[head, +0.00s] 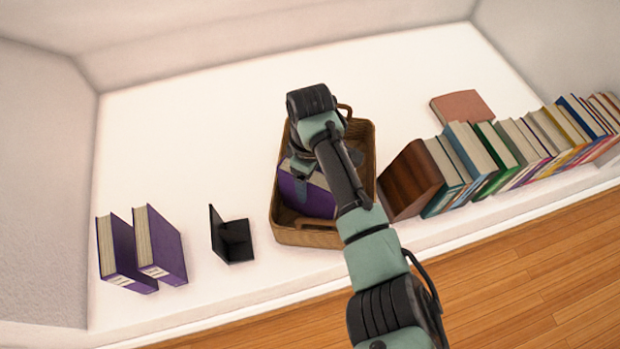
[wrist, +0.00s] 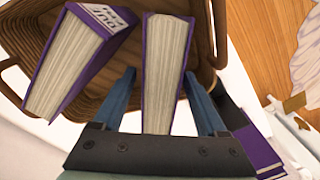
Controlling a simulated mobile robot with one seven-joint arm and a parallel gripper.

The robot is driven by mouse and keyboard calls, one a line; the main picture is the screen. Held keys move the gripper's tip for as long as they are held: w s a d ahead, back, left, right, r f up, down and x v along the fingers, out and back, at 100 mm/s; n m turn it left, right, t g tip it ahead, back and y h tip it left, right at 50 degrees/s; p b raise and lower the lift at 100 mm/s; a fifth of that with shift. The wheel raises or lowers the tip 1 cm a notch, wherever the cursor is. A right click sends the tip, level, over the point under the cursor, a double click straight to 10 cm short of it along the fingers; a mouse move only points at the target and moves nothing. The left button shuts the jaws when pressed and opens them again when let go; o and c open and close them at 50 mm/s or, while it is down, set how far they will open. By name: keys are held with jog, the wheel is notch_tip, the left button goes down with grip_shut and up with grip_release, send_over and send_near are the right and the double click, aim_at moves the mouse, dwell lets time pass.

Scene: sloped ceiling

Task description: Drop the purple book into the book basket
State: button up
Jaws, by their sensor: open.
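The brown wicker book basket (head: 305,237) stands on the white surface, under my arm. Its weave also shows in the wrist view (wrist: 25,50). My gripper (wrist: 160,73) is over the basket, pointing down, with its blue fingers apart. A purple book (wrist: 166,70) with pale pages lies between the fingers, with a gap on each side. A second purple book (wrist: 70,62) leans to its left inside the basket. In the head view, purple covers (head: 308,200) show in the basket, partly hidden by my arm. I cannot see how the books meet the basket floor.
Two purple books (head: 118,250) (head: 160,243) stand at the left, near a black bookend (head: 233,237). A brown wooden block (head: 411,178) and a row of books (head: 520,145) stand close right of the basket. A pinkish book (head: 462,108) lies behind the row. The back-left surface is clear.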

notch_tip(320, 180, up, 12)
jog(key=p, duration=0.2)
jog(key=shift+r+p, duration=0.25)
jog(key=shift+p, duration=0.1)
jog(key=shift+w, duration=0.1)
jog(key=w+a+r+m+t+y, duration=0.1)
jog(key=w+a+r+t, duration=0.25)
jog(key=r, duration=0.45)
jog(key=w+a+r+m+t+y, duration=0.1)
jog(key=w+a+r+t+y, duration=0.15)
jog(key=r+t, duration=0.4)
jog(key=w+a+r+m+t+y, duration=0.1)
jog(key=w+a+r+t, duration=0.2)
jog(key=r, duration=0.7)
jog(key=s+d+r+m+t, duration=0.1)
jog(key=s+r+m+t, duration=0.15)
jog(key=r, duration=0.55)
jog(key=s+d+r+m+t, duration=0.15)
jog(key=r+t, duration=0.25)
jog(key=r, duration=0.4)
jog(key=s+d+r+m+t+h, duration=0.2)
jog(key=s+d+r+t, duration=0.1)
jog(key=s+r, duration=0.4)
jog(key=s+d+r+m+t+h, duration=0.2)
jog(key=s+d+r+m+t, duration=0.1)
jog(key=s+r, duration=0.4)
jog(key=shift+s+d+r+m+t, duration=0.35)
jog(key=shift+s+d+t, duration=0.3)
jog(key=shift+s+t, duration=0.25)
